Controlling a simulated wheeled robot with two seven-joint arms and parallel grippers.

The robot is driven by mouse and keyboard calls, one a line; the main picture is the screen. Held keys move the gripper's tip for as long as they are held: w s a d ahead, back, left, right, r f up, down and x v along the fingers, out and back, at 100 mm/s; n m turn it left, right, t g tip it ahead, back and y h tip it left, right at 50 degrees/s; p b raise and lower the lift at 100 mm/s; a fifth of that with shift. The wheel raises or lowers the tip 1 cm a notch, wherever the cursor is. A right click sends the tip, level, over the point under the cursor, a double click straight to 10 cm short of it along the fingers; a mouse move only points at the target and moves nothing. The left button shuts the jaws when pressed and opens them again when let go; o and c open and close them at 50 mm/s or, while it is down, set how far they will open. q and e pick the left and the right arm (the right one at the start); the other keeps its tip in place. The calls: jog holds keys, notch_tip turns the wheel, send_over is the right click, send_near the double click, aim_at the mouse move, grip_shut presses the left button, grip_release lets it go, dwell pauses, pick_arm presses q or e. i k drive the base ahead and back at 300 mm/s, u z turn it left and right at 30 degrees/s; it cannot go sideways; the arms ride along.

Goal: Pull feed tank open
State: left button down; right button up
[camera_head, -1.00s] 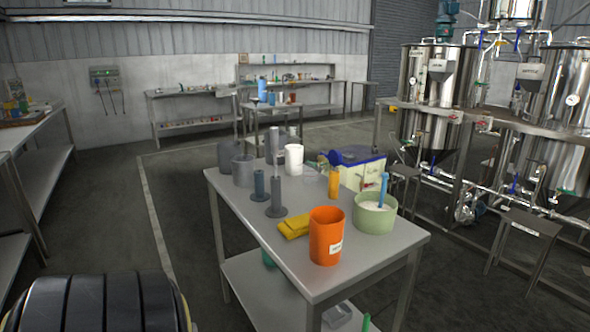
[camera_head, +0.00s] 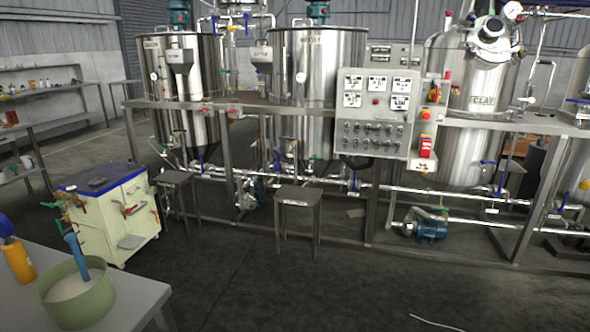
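Several steel tanks stand on a metal frame across the back. The left tank (camera_head: 205,80) and the middle tank (camera_head: 335,80) are tall cylinders with motors on top and front labels too small to read surely. The right tank (camera_head: 460,145) has a label that reads CLAY and a round port fitting (camera_head: 490,38) near its top. I cannot tell which of these is the feed tank, and none shows a visible opening. Neither of my grippers is in view.
A control panel (camera_head: 378,115) stands between the middle and right tanks. Low steel stools (camera_head: 298,196) and pipes (camera_head: 330,185) line the frame's front. A white cabinet (camera_head: 125,215) and a table corner (camera_head: 140,300) with a green bowl (camera_head: 80,305) are at left. The middle floor is clear.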

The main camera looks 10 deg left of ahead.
aim_at(131, 189)
jog(key=i, duration=2.95)
jog(key=u, duration=1.3)
jog(key=i, duration=0.65)
jog(key=u, duration=1.05)
